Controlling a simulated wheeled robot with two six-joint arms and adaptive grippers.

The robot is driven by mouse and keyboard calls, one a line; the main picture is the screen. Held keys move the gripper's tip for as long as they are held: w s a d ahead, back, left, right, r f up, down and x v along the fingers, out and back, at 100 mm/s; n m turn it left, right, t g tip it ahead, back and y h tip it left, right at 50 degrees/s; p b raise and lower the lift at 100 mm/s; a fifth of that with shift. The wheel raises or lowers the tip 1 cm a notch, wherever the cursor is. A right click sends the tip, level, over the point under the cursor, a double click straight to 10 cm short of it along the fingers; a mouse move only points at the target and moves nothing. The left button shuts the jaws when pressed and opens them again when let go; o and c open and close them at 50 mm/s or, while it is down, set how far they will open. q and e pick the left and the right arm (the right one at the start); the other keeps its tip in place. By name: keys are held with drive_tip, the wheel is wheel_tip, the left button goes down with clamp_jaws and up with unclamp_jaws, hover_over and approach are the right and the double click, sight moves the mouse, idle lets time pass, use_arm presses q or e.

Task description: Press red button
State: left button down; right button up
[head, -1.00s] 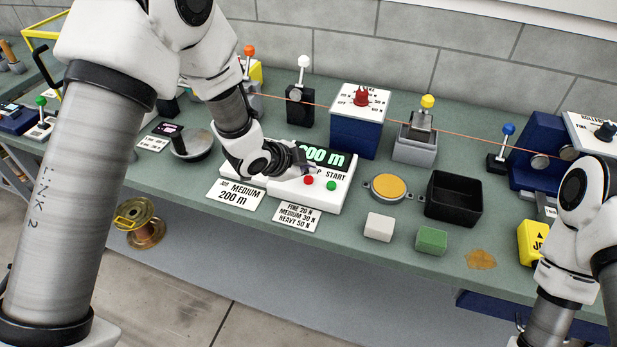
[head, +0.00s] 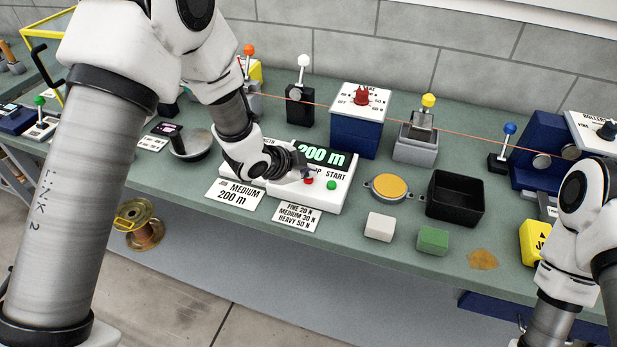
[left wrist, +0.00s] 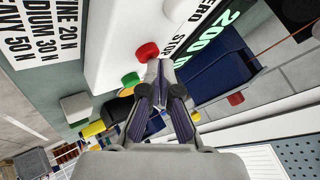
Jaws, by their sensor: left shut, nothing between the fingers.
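The red button (head: 309,182) is on the sloped white front of a counter box (head: 330,201), left of a green button (head: 331,185) marked START. The display (head: 325,155) reads 200 m. My left gripper (head: 305,175) is shut and empty, with its fingertips just behind the red button and partly over the label. In the left wrist view the red button (left wrist: 147,51) is close beside the shut fingertips (left wrist: 160,66); I cannot tell whether they touch. My right arm is at the right edge, with its gripper out of view.
Two label cards (head: 235,194) lie in front of the box. A blue box with a red knob (head: 361,97) stands behind it. To the right are a yellow round pad (head: 391,187), a black bin (head: 455,198), and white and green blocks (head: 433,240). A wire runs across behind.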

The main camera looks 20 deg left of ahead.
sight(307, 180)
use_arm(q)
drive_tip(key=shift+f, duration=0.25)
idle(0.4)
drive_tip(key=shift+r+p, duration=0.65)
drive_tip(key=shift+r, duration=0.3)
wheel_tip(307, 180, up, 5)
drive_tip(key=p, duration=0.4)
drive_tip(key=shift+r, duration=0.1)
idle(0.4)
